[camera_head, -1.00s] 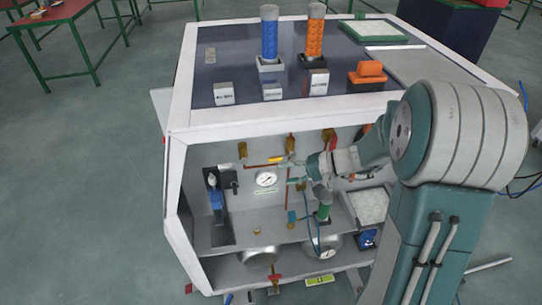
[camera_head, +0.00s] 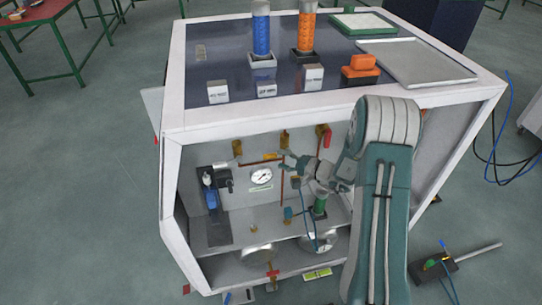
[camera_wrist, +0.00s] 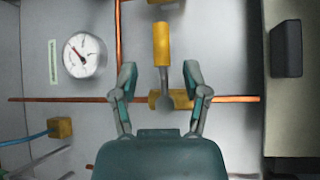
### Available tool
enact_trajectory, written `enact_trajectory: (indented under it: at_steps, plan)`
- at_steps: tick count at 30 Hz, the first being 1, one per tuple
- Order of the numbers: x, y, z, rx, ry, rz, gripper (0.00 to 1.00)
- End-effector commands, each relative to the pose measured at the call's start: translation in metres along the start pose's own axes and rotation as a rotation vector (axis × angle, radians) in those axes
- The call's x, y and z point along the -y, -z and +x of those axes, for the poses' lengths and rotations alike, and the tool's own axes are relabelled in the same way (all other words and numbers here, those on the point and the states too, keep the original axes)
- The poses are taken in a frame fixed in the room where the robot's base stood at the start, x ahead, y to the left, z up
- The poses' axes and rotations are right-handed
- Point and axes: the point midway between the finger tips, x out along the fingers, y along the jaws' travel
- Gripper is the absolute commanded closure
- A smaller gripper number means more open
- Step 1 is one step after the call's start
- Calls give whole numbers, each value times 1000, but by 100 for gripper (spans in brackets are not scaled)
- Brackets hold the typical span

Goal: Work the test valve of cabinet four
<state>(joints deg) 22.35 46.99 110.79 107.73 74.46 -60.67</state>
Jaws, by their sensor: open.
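The valve with a yellow lever (camera_wrist: 162,45) shows in the wrist view. Its grey stem leads down to a brass body (camera_wrist: 172,100) on a copper pipe. My gripper (camera_wrist: 160,74) is open, with one finger on each side of the lever's stem and visible gaps on both sides. In the head view the yellow lever (camera_head: 270,155) points left inside the open-fronted cabinet (camera_head: 330,110), and my gripper (camera_head: 285,158) is just right of it. My gripper's body partly hides the pipes behind it. I cannot read a cabinet number.
A round pressure gauge (camera_wrist: 84,55) is beside the valve, also seen in the head view (camera_head: 261,175). A black block (camera_wrist: 286,48) and a brass fitting with a blue hose (camera_wrist: 61,128) are nearby. A blue-bodied device (camera_head: 210,195) stands at the cabinet's left. Red-handled valve (camera_head: 327,138) is upper right.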

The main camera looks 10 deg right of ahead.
Motion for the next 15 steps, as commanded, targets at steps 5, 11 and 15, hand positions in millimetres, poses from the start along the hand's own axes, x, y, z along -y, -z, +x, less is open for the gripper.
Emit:
enact_trajectory:
  at_steps: [5,11,15]
  plan:
    - [0,-1,30,3,-1,-2,40]
    - [0,0,45,1,-1,-1,40]
    - [0,0,46,0,-1,-1,40]
